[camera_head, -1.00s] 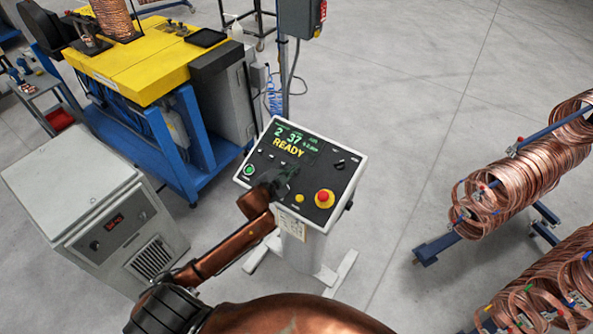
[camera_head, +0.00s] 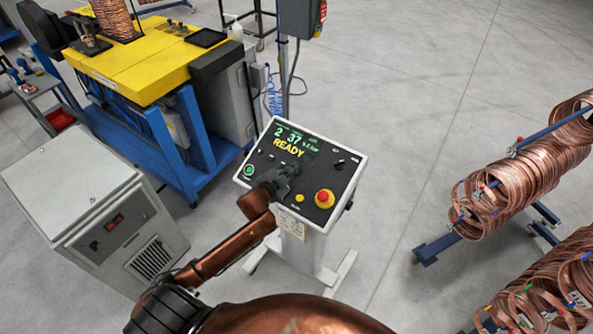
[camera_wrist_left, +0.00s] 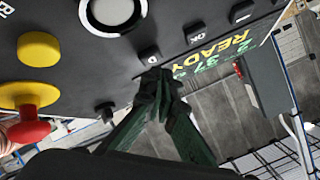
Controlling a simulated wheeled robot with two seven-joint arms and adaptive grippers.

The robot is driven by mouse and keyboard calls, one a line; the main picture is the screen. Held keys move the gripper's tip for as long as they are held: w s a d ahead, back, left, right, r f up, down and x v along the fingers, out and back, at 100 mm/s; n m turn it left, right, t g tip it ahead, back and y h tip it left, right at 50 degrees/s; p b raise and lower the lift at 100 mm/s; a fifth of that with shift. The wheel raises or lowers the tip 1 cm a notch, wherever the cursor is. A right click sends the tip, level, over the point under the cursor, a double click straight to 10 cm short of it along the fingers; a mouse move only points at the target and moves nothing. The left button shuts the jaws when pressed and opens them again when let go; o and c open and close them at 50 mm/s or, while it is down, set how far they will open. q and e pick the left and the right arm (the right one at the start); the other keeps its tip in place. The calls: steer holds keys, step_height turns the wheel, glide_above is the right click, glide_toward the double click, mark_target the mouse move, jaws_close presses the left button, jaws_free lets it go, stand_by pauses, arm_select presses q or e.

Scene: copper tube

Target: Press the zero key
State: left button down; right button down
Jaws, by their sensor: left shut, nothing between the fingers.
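The control panel (camera_head: 262,173) is a dark slanted face with a pale rim and a lit display reading READY (camera_head: 289,147). My left gripper (camera_head: 288,172) is shut and empty over the middle of this panel, hiding part of it. In the left wrist view, the shut fingertips (camera_wrist_left: 160,78) lie close to a small dark key (camera_wrist_left: 149,52) with a light mark by it that may be a zero. A similar key marked OK (camera_wrist_left: 168,28) is beside it. I cannot tell whether the fingertips touch the panel. My right gripper is not in view.
On the panel are a red mushroom button (camera_head: 324,197), a yellow button (camera_head: 299,198), a green button (camera_head: 248,170) and a black knob (camera_head: 340,163). A grey cabinet (camera_head: 80,195) and a yellow-topped machine (camera_head: 140,62) stand left. Copper coils (camera_head: 515,180) hang at right.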

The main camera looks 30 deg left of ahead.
arm_select(q)
steer(key=shift+w+f, duration=0.15)
steer(key=shift+f, duration=0.05)
steer(key=shift+w+f, duration=0.15)
steer(key=shift+f, duration=0.35)
stand_by(0.7)
stand_by(0.4)
steer(key=shift+s+r+p, duration=0.35)
steer(key=shift+r+p, duration=0.55)
steer(key=shift+p, duration=0.05)
steer(key=r+p, duration=0.1)
steer(key=s+r+p, duration=0.1)
steer(key=shift+r+p, duration=0.15)
steer(key=shift+p, duration=0.15)
steer(key=shift+s+a+r+p, duration=0.1)
steer(key=shift+s+r+p, duration=0.25)
steer(key=shift+r, duration=0.2)
steer(key=shift+s+r+p, duration=0.2)
steer(key=shift+r+p, duration=0.2)
steer(key=shift+r, duration=0.15)
